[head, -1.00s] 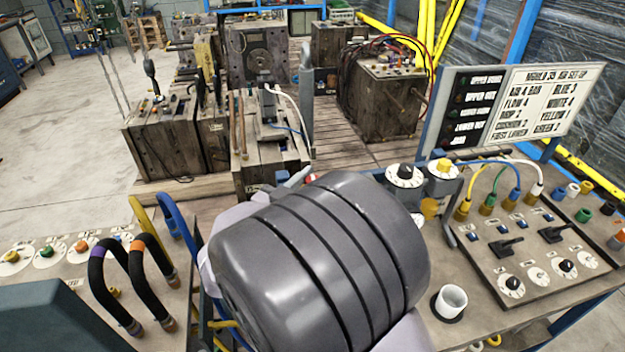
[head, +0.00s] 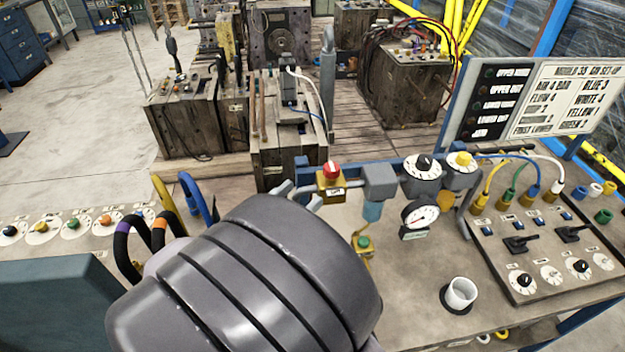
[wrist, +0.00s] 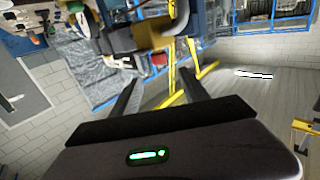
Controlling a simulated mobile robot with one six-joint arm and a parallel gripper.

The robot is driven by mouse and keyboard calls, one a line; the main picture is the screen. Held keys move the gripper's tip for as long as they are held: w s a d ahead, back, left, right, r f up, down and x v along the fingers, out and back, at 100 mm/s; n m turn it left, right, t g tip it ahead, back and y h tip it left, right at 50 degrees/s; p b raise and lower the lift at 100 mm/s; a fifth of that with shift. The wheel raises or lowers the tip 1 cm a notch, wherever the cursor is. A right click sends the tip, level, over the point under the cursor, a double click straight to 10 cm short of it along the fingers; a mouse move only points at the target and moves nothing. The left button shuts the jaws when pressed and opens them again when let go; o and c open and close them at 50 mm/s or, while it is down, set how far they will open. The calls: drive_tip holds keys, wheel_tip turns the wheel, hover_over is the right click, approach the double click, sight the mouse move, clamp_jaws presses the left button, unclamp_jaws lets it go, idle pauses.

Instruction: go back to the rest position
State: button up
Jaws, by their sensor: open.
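My gripper (wrist: 157,98) shows in the wrist view with its two dark fingers apart and nothing between them. Past the fingers are blurred yellow bars, wrapped sheeting and a pale block wall. In the head view my own grey arm link fills the lower middle, and the gripper itself cannot be made out there. The arm hides part of the near bench.
The bench panel (head: 400,290) carries a red-knobbed valve (head: 331,171), a pressure gauge (head: 419,215), a white cup (head: 460,294) and switches. A set-up board (head: 572,95) stands right. Wooden moulds (head: 185,120) stand behind. Floor (head: 80,120) is clear at left.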

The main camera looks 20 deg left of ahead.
drive_tip(key=shift+s, duration=0.1)
idle(0.3)
drive_tip(key=w+d+r+m+y, duration=0.1)
drive_tip(key=w, duration=0.2)
drive_tip(key=w+d+r+m+g+y, duration=0.1)
drive_tip(key=w, duration=0.1)
drive_tip(key=w+d+r+y, duration=0.1)
drive_tip(key=w+d+r, duration=0.1)
drive_tip(key=w, duration=0.1)
drive_tip(key=shift+w+d+m+g, duration=0.1)
drive_tip(key=shift+w+m+g, duration=0.2)
drive_tip(key=shift+m+g, duration=0.1)
drive_tip(key=w+d+r+g+y, duration=0.2)
drive_tip(key=d+r+y, duration=0.35)
drive_tip(key=d, duration=0.25)
drive_tip(key=s+d+f+g+h, duration=0.1)
drive_tip(key=s+d+f+g, duration=0.2)
drive_tip(key=s+d, duration=0.6)
drive_tip(key=s+d+f+n+g+h, duration=0.1)
drive_tip(key=s+d+f+g, duration=0.3)
drive_tip(key=s+d, duration=0.5)
drive_tip(key=s, duration=0.5)
drive_tip(key=shift+g+b, duration=0.3)
drive_tip(key=shift+g, duration=0.1)
drive_tip(key=shift+f, duration=0.1)
